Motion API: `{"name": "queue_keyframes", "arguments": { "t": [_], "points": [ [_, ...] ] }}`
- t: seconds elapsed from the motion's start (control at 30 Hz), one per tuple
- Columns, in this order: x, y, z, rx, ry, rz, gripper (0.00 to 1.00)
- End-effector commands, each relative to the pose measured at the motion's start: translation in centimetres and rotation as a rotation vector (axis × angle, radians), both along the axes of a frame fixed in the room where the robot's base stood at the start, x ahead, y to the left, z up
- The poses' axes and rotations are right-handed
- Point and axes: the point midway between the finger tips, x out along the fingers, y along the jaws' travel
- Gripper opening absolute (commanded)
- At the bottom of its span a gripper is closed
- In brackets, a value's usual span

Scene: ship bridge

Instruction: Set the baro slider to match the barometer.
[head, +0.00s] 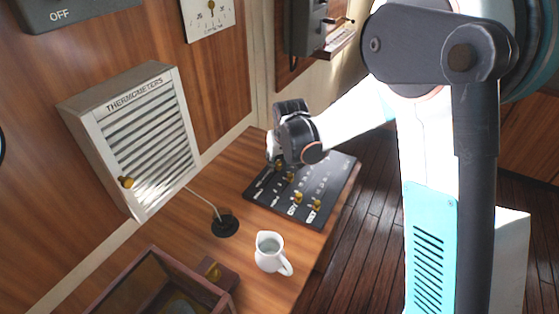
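A black slider panel (335,185) lies on the wooden counter, with several brass knobs on it and small white labels. Two knobs, one at the front (297,198) and one at the front right (315,204), show clearly; others sit close to my gripper. The labels are too small to tell which slider is baro. My gripper (275,161) is low over the panel's far left part, fingers largely hidden.
A slatted white box marked THERMOMETERS (150,140) hangs on the wall at the left. A white jug (270,254), a thin rod on a black base (225,224) and a wood-framed case (150,285) stand on the counter. A dark instrument (307,25) is on the wall behind.

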Motion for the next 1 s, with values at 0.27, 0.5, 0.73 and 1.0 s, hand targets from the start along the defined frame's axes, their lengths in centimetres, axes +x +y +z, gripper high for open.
{"name": "queue_keyframes", "arguments": {
  "t": [0.27, 0.5, 0.73, 1.0],
  "points": [
    [0.0, 0.0, 0.0, 0.0, 0.0, 0.0, 0.0],
    [-1.3, 1.0, 0.0, 0.001, 0.0, 0.003, 0.0],
    [-4.8, 3.2, 0.0, 0.0, 0.0, 0.003, 0.0],
    [-5.0, 3.3, 0.0, 0.0, 0.0, 0.0, 0.0]
  ]
}}
